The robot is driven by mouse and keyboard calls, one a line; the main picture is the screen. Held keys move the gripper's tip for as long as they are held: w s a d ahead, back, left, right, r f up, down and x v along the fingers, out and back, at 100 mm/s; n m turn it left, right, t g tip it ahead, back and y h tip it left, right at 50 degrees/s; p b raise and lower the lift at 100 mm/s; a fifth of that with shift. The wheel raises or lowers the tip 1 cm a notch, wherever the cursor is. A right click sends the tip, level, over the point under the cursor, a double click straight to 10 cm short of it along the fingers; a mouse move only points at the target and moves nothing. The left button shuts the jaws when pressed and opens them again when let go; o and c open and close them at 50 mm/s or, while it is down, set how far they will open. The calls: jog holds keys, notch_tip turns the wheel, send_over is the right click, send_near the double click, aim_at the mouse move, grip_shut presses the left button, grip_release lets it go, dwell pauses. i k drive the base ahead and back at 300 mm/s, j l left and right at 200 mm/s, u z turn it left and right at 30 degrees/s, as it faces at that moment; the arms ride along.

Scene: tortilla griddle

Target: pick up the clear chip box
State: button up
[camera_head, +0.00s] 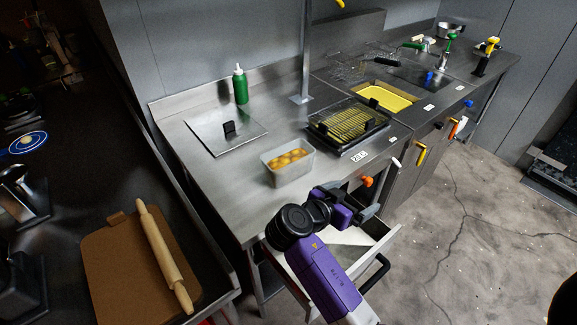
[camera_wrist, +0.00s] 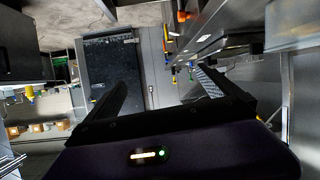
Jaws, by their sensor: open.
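A clear, translucent box (camera_head: 287,176) with orange-yellow pieces inside stands upright on the steel counter (camera_head: 240,195), near its front edge, in the head view. I take it to be the chip box. My arm is in front of the counter, below and right of the box, apart from it. My gripper (camera_wrist: 160,80) shows in the wrist view with two dark fingers spread apart and nothing between them. The box is not recognisable in the wrist view.
An open drawer (camera_head: 384,243) juts out under the counter beside my arm. A black grill tray (camera_head: 348,126) sits right of the box, a steel lid (camera_head: 205,135) to its left and a green bottle (camera_head: 240,85) behind. Bare counter lies left of the box.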

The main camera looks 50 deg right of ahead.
aim_at(286, 163)
jog(key=i, duration=1)
